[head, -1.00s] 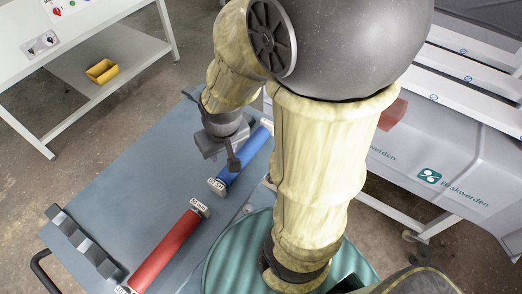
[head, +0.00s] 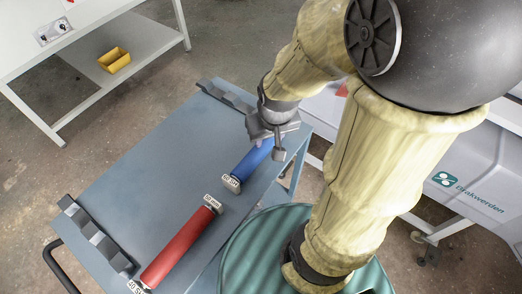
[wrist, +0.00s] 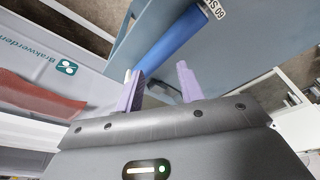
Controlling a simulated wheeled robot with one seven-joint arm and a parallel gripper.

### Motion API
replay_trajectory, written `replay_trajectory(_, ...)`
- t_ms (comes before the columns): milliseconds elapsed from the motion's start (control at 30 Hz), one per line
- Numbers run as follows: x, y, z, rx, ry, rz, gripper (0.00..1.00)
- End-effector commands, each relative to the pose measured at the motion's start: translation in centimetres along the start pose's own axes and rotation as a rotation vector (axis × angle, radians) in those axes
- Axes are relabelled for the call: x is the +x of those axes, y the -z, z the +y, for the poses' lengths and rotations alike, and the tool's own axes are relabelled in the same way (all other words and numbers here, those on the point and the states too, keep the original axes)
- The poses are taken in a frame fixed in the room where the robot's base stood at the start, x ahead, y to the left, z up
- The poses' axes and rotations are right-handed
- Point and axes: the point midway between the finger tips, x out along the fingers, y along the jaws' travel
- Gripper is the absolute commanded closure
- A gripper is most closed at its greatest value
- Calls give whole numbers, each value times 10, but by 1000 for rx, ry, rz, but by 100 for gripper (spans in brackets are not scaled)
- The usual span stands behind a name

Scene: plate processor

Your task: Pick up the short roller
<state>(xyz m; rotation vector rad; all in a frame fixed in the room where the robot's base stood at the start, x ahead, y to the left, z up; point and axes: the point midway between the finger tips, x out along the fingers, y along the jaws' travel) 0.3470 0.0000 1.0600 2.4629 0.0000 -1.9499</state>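The blue roller (head: 250,163) lies on the blue-grey cart top (head: 155,150) and looks shorter than the red roller (head: 180,245) nearer the front. My gripper (head: 272,150) is over the blue roller's far part and hides its far end in the head view. In the wrist view, my gripper (wrist: 160,85) has its two purple fingers apart, with nothing visibly held between them. The blue roller (wrist: 165,42) lies beyond the fingertips, slanting down toward the left finger. Its lower end is partly hidden behind that finger, and contact cannot be told.
Dark notched racks stand at the cart's left edge (head: 95,238) and far edge (head: 225,95). A white table with a yellow bin (head: 115,60) is at upper left. A grey machine marked Brakwerden (head: 465,190) stands at right. The cart's middle is clear.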

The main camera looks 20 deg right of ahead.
Motion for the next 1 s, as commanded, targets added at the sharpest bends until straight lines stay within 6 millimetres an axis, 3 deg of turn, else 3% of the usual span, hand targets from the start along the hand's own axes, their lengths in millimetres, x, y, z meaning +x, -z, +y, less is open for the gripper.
replay_trajectory(33,0,0,0,-1,0,0,52)
replay_trajectory(133,1,2,0,-22,0,-6,32)
replay_trajectory(167,2,3,1,-36,-1,-10,30)
replay_trajectory(367,9,15,4,-240,9,-66,30)
replay_trajectory(1000,37,68,20,-1218,284,-212,30)
